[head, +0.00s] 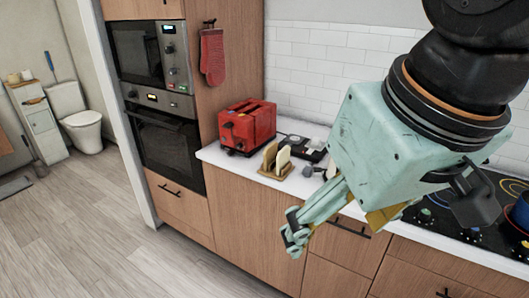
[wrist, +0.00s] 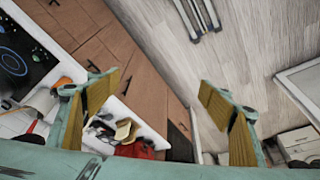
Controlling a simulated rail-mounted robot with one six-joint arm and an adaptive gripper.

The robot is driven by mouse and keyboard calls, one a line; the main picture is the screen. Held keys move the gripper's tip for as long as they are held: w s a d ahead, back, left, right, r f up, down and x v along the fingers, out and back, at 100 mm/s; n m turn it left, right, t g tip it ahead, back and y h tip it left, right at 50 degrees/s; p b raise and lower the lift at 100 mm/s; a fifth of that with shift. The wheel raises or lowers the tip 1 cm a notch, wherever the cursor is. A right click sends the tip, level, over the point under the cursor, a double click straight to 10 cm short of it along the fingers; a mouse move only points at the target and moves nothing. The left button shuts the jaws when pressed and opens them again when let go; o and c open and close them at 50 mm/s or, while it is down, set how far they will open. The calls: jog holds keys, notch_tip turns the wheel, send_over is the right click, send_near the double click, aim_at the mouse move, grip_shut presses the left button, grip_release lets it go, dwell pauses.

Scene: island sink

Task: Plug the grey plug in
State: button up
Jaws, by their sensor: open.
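A small dark grey object (head: 308,171), possibly the grey plug, lies near the counter's front edge in the head view; it is too small to be sure. Behind it lies a flat black item (head: 312,152), whose socket, if any, I cannot make out. My gripper (head: 298,230) is in front of the counter, apart from these things. In the wrist view my gripper (wrist: 160,82) is open, with wooden-coloured pads spread wide and nothing between them. In that view the counter items are small and I cannot pick out the plug.
A red toaster (head: 247,127) and a wooden rack with bread slices (head: 274,161) stand on the white counter. The rack also shows in the wrist view (wrist: 123,131). A black hob (head: 485,215) is at the right. The floor (head: 110,225) before the drawers is clear.

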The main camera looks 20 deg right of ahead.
jog(key=c, duration=1.1)
jog(key=shift+w+r, duration=0.1)
jog(key=shift+w, duration=0.05)
